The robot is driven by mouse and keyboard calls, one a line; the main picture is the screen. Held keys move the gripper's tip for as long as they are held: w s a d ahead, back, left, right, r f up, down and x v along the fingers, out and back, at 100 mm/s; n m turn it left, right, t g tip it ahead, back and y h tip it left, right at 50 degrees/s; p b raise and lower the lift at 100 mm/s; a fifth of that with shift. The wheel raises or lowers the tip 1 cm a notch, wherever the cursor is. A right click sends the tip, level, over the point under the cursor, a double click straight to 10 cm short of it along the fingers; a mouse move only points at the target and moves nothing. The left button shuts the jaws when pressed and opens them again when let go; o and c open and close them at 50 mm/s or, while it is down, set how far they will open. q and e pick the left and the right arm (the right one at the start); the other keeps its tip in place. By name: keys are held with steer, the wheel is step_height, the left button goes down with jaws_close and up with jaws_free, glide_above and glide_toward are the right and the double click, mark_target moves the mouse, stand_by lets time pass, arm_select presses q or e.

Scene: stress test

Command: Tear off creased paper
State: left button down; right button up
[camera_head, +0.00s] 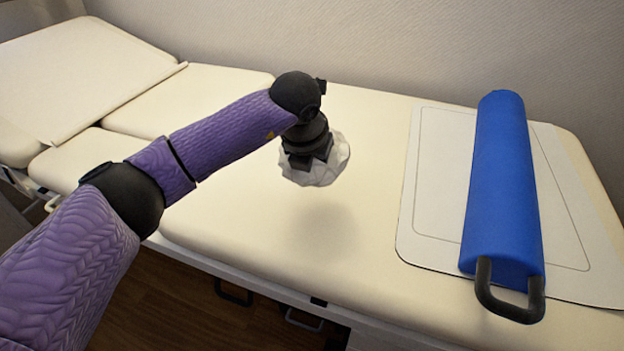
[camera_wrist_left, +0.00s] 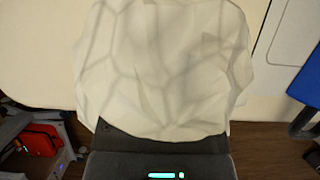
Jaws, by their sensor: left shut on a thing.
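A crumpled ball of white creased paper (camera_head: 330,170) hangs under my left gripper (camera_head: 308,158), above the cream examination bed (camera_head: 370,240). The gripper is shut on it, and a soft shadow lies on the bed below. In the left wrist view the creased paper (camera_wrist_left: 165,70) fills the upper middle and hides the fingertips. At the head end of the bed, a flat cream paper sheet (camera_head: 75,75) covers the raised backrest, with a rolled edge. My right gripper is not in either view.
A blue bolster (camera_head: 505,180) with a dark handle (camera_head: 510,300) lies on a pale outlined mat (camera_head: 420,215) at the right. The bed's middle is clear. In the left wrist view, a red item (camera_wrist_left: 42,139) sits low at the left.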

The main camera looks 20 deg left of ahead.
arm_select(q)
step_height(320, 180, up, 8)
steer(key=p, duration=0.4)
steer(key=shift+r+p, duration=0.1)
steer(key=shift+p, duration=0.3)
